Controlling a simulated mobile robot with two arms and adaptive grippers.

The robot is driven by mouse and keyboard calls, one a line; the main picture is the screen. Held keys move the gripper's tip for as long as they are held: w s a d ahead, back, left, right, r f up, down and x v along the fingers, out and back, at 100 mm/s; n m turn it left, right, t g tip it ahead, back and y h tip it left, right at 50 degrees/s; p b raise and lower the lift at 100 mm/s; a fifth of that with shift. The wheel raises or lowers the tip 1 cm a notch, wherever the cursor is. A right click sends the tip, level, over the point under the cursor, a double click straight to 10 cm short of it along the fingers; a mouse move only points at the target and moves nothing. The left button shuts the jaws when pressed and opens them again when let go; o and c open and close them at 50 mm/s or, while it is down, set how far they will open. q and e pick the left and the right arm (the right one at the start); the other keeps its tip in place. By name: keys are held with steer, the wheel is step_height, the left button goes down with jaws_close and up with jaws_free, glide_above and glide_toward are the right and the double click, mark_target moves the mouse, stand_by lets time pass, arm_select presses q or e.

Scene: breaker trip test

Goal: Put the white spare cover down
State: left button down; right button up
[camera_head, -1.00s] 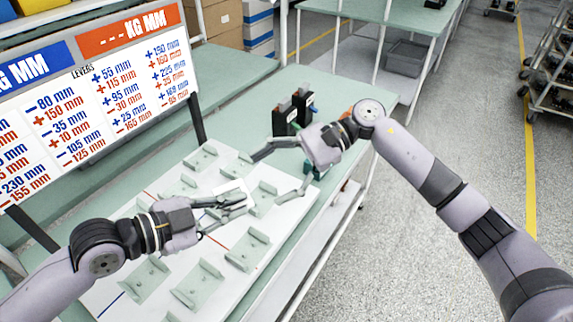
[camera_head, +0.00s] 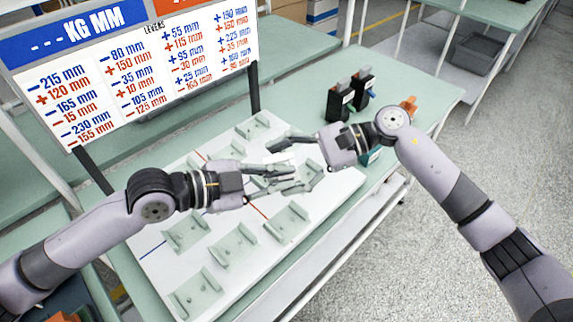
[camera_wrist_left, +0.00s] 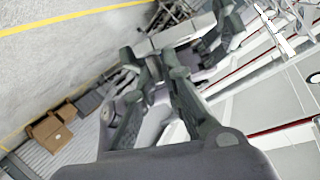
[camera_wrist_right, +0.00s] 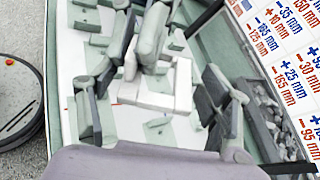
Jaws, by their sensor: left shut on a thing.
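The white spare cover (camera_wrist_right: 157,95) shows in the right wrist view as a pale block, with the fingers of my left gripper (camera_wrist_right: 150,45) on it. In the head view it is mostly hidden by the fingers. My left gripper (camera_head: 300,182) is shut on it above the white board (camera_head: 150,265). My right gripper (camera_head: 300,157) is open, with its fingers spread on either side of the cover and apart from it, as far as I can tell. The left wrist view shows my left fingers (camera_wrist_left: 152,62) close together.
Several grey-green holders (camera_head: 287,223) stand on the board. Two black devices (camera_head: 340,105) and an orange part (camera_head: 408,104) stand at the table's far right. A sign with numbers (camera_head: 130,75) rises behind the board. The table's right edge borders open floor (camera_head: 400,250).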

steer(key=c, duration=0.9)
arm_select(q)
steer(key=c, duration=1.6)
jaws_free()
arm_select(e)
steer(key=shift+c, duration=0.5)
arm_select(q)
steer(key=shift+a, duration=0.1)
